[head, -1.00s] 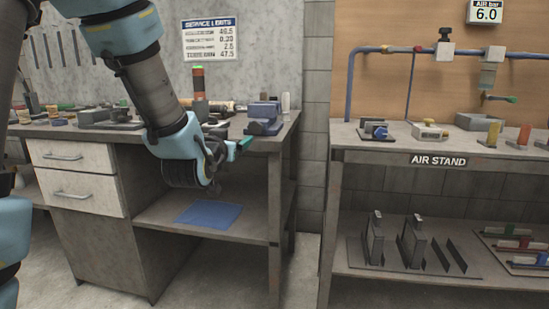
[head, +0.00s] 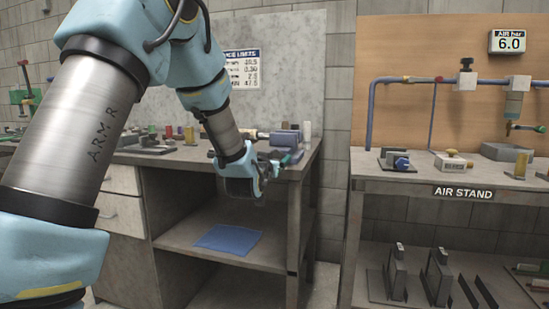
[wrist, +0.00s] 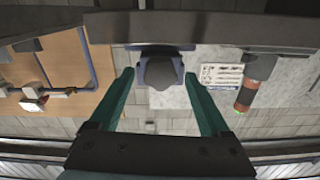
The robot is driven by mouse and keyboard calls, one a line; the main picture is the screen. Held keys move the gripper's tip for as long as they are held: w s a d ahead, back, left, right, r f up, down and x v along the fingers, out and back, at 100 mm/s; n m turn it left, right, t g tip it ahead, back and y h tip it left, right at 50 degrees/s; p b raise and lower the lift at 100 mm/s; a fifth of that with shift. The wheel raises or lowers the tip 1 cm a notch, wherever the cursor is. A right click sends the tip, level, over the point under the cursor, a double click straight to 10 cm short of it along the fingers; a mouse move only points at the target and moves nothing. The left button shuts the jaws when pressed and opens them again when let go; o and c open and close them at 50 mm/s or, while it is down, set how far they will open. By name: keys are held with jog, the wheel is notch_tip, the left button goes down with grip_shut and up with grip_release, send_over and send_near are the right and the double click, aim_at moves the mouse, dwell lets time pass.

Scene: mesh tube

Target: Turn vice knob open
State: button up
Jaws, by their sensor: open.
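The blue vice (head: 285,138) stands on the right end of the grey workbench. In the wrist view the vice (wrist: 148,74) shows ahead between the fingers, with a dark grey rounded knob (wrist: 163,70) facing me. My gripper (head: 290,158) is open at the bench's front right edge, just in front of the vice, and partly covers it in the head view. In the wrist view the two green fingers of my gripper (wrist: 163,95) are spread wide to either side of the knob. Nothing is held. I cannot tell whether the fingertips reach past the knob.
The workbench (head: 160,157) carries several small items left of the vice. A blue sheet (head: 228,240) lies on its lower shelf. The air stand (head: 430,182) stands to the right, with a gap between the two.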

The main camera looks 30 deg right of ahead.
jog(key=shift+c, duration=0.4)
grip_shut()
jog(key=shift+f+n+b, duration=0.1)
jog(key=shift+n+b, duration=0.2)
jog(key=shift+b, duration=0.1)
